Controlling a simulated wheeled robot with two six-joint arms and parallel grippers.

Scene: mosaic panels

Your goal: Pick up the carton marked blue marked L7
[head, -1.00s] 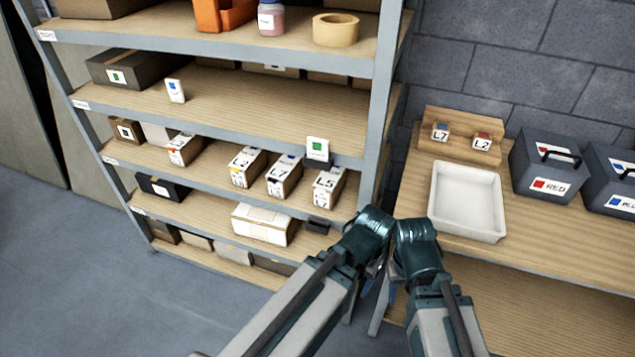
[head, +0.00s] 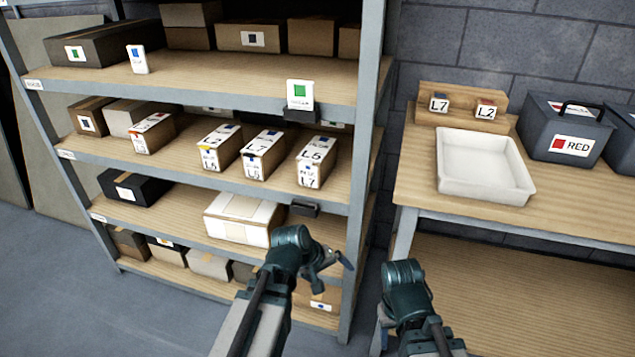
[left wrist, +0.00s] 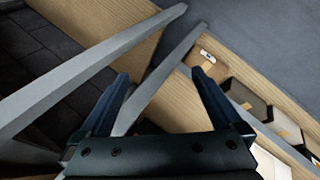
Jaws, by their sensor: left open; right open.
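Several white-topped cartons stand in a row on a middle shelf in the head view. My left gripper (head: 332,262) is open and empty, below and right of the cartons. Its two parted fingers show in the left wrist view (left wrist: 160,80). My right gripper (head: 384,312) is mostly hidden behind its wrist.
Shelf boards and a grey upright (head: 361,150) bound the cartons. A green-marked card (head: 300,95) stands on the board edge above. At right, a table holds a white tray (head: 483,183), a wooden stand with two labelled blocks (head: 462,98) and a RED box (head: 566,120).

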